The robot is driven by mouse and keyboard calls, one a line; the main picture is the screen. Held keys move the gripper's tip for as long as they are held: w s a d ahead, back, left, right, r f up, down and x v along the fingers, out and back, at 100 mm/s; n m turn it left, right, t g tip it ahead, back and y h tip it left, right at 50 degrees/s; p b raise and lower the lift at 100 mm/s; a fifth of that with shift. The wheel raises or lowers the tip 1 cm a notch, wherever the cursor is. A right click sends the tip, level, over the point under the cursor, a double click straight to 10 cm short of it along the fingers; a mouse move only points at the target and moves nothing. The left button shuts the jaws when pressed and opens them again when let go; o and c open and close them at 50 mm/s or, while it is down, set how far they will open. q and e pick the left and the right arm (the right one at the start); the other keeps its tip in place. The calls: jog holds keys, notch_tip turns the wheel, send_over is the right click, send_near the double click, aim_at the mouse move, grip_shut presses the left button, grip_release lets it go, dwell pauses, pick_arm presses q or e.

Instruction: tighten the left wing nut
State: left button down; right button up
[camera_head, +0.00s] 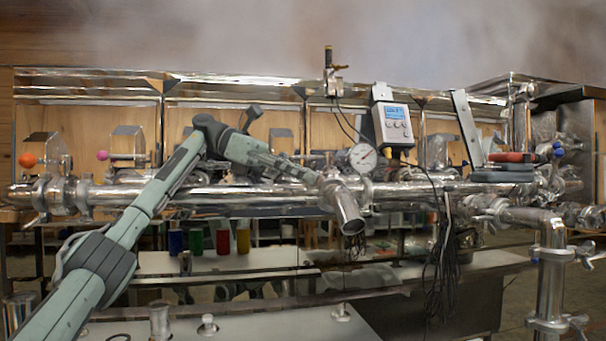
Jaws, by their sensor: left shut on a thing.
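My left arm comes in from the lower left, bends at a high elbow and reaches right along the long steel pipe (240,192). My left gripper (316,180) is shut at the upper left side of a short, tilted steel spout (347,210), whose open end points down. It appears shut on the left wing nut there. The fingers hide the nut, and it is too small to make out. My right gripper is not in view.
A round gauge (363,157) and a grey display box (393,124) with hanging black cables (440,240) are close to the right of the spout. A clamped vertical pipe (550,275) stands at the right. Coloured bottles (222,240) stand below the pipe.

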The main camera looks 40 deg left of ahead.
pick_arm(q)
jog(key=shift+m+g, duration=0.3)
jog(key=c, duration=1.6)
grip_release()
jog(key=shift+a, duration=0.1)
